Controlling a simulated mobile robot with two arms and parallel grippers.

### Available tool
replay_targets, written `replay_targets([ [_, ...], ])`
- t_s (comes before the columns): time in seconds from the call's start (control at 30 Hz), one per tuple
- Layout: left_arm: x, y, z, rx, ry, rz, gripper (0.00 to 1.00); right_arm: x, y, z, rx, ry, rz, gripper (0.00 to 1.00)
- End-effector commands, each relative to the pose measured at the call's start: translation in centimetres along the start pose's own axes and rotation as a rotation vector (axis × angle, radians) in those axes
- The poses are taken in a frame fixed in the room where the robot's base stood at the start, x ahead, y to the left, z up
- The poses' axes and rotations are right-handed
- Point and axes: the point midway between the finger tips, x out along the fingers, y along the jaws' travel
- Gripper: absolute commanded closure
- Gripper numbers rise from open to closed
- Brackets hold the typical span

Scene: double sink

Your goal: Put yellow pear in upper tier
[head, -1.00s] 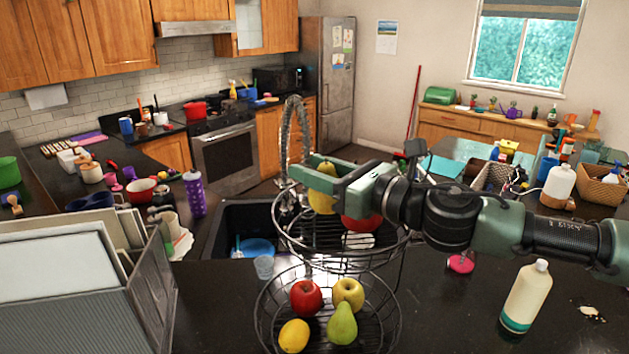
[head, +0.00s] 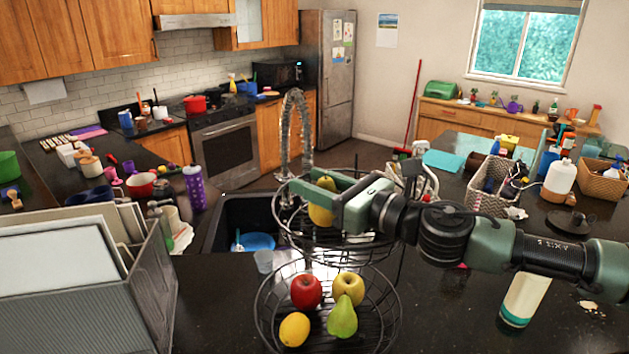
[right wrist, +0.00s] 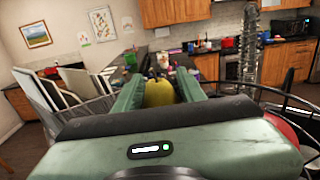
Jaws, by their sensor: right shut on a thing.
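The yellow pear (head: 320,213) is gripped between the fingers of my right gripper (head: 323,196). It also shows between the fingers in the right wrist view (right wrist: 160,93). My right gripper is over the left part of the upper tier (head: 300,246), a black wire basket. The pear is at about the height of its rim. I cannot tell whether it touches the wires. A red fruit (right wrist: 287,130) sits to the right in the right wrist view. My gripper hides it in the head view. My left gripper is not in view.
The lower tier (head: 262,322) holds a red apple (head: 306,291), a yellow apple (head: 349,288), a green pear (head: 342,317) and a lemon (head: 295,329). The faucet (head: 297,130) rises behind the upper tier. A bottle (head: 525,298) stands under my right arm. A grey rack (head: 100,305) is at left.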

Motion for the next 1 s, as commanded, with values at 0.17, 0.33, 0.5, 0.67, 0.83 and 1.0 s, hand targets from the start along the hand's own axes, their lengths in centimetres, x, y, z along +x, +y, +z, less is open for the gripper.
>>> replay_targets([
  [0.17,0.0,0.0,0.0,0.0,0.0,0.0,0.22,0.0,0.0,0.1,0.0,0.0,0.0,0.36],
  [0.33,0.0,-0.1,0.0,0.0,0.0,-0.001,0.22,0.0,0.0,0.1,0.0,0.0,0.0,0.36],
  [0.5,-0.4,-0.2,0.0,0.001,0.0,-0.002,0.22,0.0,0.0,0.8,-0.001,-0.001,0.0,0.36],
  [0.67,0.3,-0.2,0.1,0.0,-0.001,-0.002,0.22,-1.7,-0.2,0.9,-0.002,0.0,-0.003,0.36],
  [0.83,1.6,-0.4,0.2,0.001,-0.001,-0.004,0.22,-5.7,-0.2,0.9,-0.002,-0.001,-0.004,0.36],
  [1.0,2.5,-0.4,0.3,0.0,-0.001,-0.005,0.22,-9.2,-0.1,1.1,-0.002,-0.002,-0.004,0.36],
])
